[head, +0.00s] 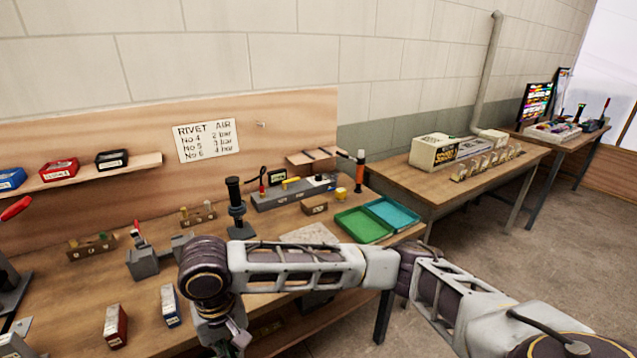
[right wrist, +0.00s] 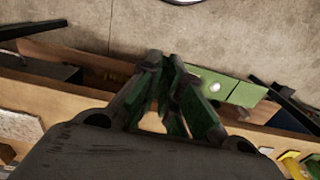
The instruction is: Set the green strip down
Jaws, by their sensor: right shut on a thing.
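My right gripper (head: 232,338) hangs at the bottom of the head view, over the front part of the workbench (head: 262,312). In the right wrist view the right gripper (right wrist: 164,64) is shut, its fingertips close together. Green surfaces show between and along the fingers, and a flat green piece (right wrist: 218,86) with a white spot shows just right of them. I take this as the green strip in the jaws, but its outline is partly hidden by the fingers. In the head view the strip cannot be made out. My left gripper is not in view.
A green tray (head: 362,225) and a teal tray (head: 393,214) lie at the bench's right end. A pale sheet (head: 308,234) lies left of them. A red block (head: 115,326), a blue block (head: 170,306) and a grey clamp (head: 143,262) stand on the left part.

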